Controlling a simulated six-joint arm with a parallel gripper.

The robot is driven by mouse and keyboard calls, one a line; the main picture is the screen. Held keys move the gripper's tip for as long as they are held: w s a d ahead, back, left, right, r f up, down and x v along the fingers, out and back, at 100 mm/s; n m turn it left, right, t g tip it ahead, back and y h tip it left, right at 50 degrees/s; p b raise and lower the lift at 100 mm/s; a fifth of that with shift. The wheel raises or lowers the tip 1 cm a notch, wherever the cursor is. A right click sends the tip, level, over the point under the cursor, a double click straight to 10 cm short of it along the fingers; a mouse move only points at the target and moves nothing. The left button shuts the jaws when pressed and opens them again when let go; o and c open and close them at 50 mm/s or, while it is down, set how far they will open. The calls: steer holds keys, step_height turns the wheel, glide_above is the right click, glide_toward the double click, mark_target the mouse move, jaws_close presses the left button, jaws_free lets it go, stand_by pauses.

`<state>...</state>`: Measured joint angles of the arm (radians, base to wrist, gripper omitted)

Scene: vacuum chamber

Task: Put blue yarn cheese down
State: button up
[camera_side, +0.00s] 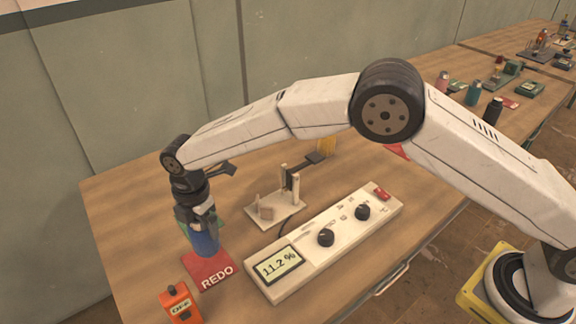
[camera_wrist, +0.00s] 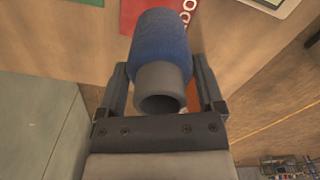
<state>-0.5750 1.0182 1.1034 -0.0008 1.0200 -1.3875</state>
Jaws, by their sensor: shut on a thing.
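The blue yarn cheese (camera_side: 205,242), a blue cylinder on a grey tube, is upright in my gripper (camera_side: 197,212) at the left of the table. My gripper is shut on its upper, grey end. In the wrist view, the yarn cheese (camera_wrist: 162,45) is between the two fingers of my gripper (camera_wrist: 160,68), with its hollow tube end towards the camera. Its lower end is over the back part of the red REDO mat (camera_side: 208,274); I cannot tell whether it touches. The mat (camera_wrist: 133,14) also shows beyond it in the wrist view.
A green mat (camera_side: 217,224) lies behind, partly hidden by my gripper. An orange OFF box (camera_side: 179,304) stands in front of the red mat. A white console (camera_side: 325,240) reading 11.2 % and a white stand (camera_side: 287,207) are to the right. Bare table lies left of the mats.

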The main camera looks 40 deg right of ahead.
steer(key=shift+w+a+f, duration=0.3)
steer(key=shift+w+f, duration=0.25)
steer(key=shift+f, duration=0.15)
steer(key=shift+w+f, duration=0.2)
steer(key=shift+f, duration=1.55)
steer(key=shift+f, duration=0.1)
steer(key=o, duration=1.2)
